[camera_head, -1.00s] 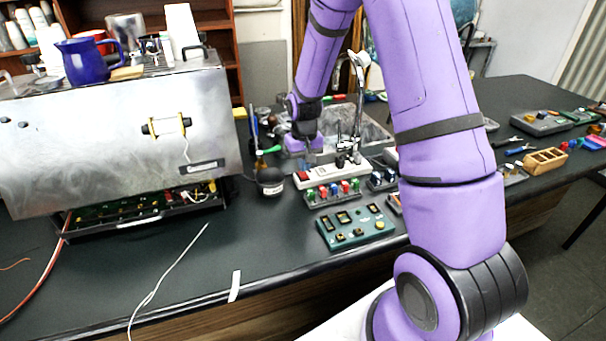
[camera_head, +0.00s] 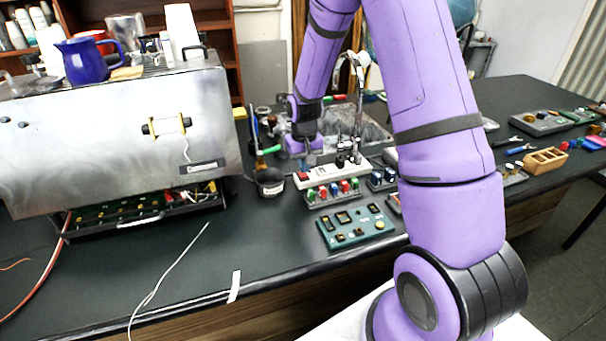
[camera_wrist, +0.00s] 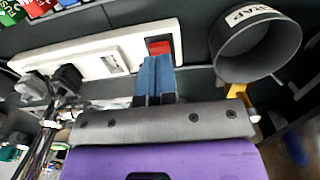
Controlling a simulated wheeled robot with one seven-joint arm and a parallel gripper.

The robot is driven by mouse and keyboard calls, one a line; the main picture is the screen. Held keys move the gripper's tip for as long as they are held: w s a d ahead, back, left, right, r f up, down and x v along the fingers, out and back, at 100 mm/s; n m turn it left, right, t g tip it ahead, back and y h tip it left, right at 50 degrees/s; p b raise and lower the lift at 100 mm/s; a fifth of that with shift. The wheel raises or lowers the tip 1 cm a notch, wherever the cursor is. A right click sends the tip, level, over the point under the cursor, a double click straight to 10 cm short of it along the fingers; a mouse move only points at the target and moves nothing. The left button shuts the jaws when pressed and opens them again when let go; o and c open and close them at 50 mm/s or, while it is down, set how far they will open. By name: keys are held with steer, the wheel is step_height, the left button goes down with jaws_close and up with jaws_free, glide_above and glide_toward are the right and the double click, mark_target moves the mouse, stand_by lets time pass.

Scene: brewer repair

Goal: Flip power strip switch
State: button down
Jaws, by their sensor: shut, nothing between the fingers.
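The white power strip (camera_head: 337,173) lies on the dark bench, behind a tray of coloured parts, with black plugs in its right part. Its red switch (camera_wrist: 160,48) is at one end of the strip (camera_wrist: 95,60) in the wrist view. My gripper (camera_head: 310,161) is over the strip's left end in the head view. In the wrist view its blue fingers (camera_wrist: 156,62) are together and empty, their tips right beside the red switch and covering its lower edge. I cannot tell whether they touch it, nor which way the switch is tipped.
A dark round scrap cup (camera_wrist: 257,42) stands close beside the switch end; it also shows in the head view (camera_head: 269,183). A tray of coloured parts (camera_head: 333,196) and a green panel (camera_head: 356,226) lie in front. A metal brewer (camera_head: 120,130) stands at left.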

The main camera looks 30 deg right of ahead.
mark_target(304, 176)
steer(key=shift+f, duration=1)
stand_by(0.6)
steer(key=shift+r, duration=3.5)
